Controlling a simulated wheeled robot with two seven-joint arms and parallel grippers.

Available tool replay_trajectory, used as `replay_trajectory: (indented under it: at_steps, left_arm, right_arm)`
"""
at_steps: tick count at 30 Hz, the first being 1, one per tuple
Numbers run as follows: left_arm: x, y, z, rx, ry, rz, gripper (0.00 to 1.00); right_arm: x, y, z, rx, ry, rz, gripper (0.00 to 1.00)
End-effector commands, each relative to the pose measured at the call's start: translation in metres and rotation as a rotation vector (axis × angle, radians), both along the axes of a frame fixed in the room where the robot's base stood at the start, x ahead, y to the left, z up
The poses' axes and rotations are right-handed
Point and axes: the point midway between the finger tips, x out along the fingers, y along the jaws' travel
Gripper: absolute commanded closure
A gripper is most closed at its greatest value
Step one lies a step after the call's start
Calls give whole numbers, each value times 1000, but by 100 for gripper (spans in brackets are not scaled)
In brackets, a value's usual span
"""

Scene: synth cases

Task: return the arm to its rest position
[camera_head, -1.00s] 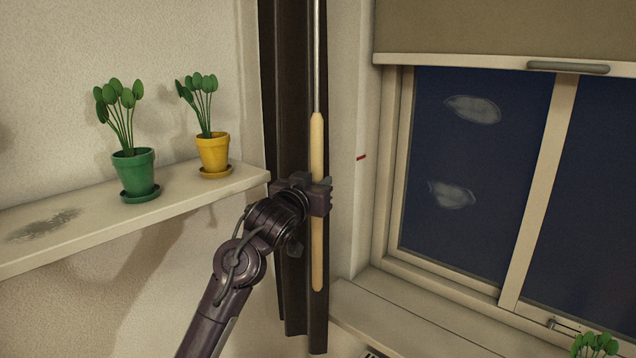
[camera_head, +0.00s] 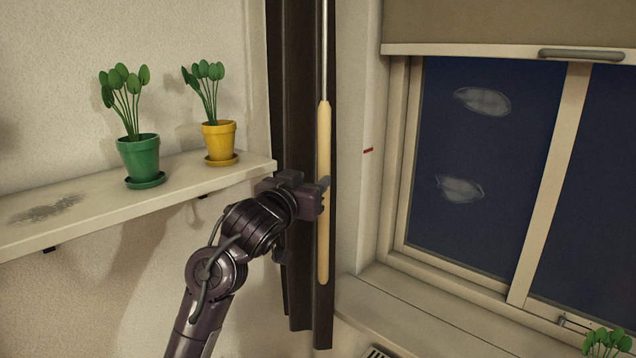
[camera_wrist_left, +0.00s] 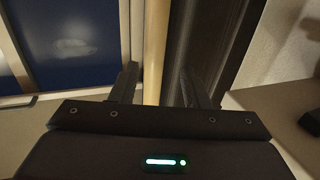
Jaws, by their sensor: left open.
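My left gripper (camera_head: 318,194) is open at the pale wooden handle (camera_head: 323,135) that hangs upright on a thin rod before the dark curtain. In the left wrist view the handle (camera_wrist_left: 156,50) shows between the two spread fingers of the gripper (camera_wrist_left: 160,88), nearer the left finger, and neither finger is closed on it. Whether a finger touches it I cannot tell. My left arm comes up from the lower left, bent at the wrist. My right gripper is not in view.
A shelf (camera_head: 100,212) at left holds a green pot (camera_head: 139,158) and a yellow pot (camera_head: 219,141) with plants, close to my wrist. The dark curtain (camera_head: 295,90) hangs behind the handle. The window (camera_head: 480,170) and sill (camera_head: 385,310) lie to the right; another plant (camera_head: 606,342) is at lower right.

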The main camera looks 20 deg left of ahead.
Motion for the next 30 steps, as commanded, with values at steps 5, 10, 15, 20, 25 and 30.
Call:
replay_trajectory:
  at_steps: [5, 10, 15, 20, 25, 30]
  left_arm:
    - [-17, 1, 0, 0, -1, 1, 58]
    - [-19, 1, 0, 0, 1, 1, 58]
    - [-19, 1, 0, 0, 0, 1, 58]
    - [-18, 1, 0, 1, 2, 1, 58]
    - [-25, -4, -42, 18, 90, 12, 58]
    - [-61, -18, -151, 67, 345, 31, 58]
  right_arm:
    - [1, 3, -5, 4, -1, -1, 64]
    - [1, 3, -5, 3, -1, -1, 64]
    - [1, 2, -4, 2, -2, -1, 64]
    - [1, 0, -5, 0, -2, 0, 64]
    - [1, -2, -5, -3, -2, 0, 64]
    - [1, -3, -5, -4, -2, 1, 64]
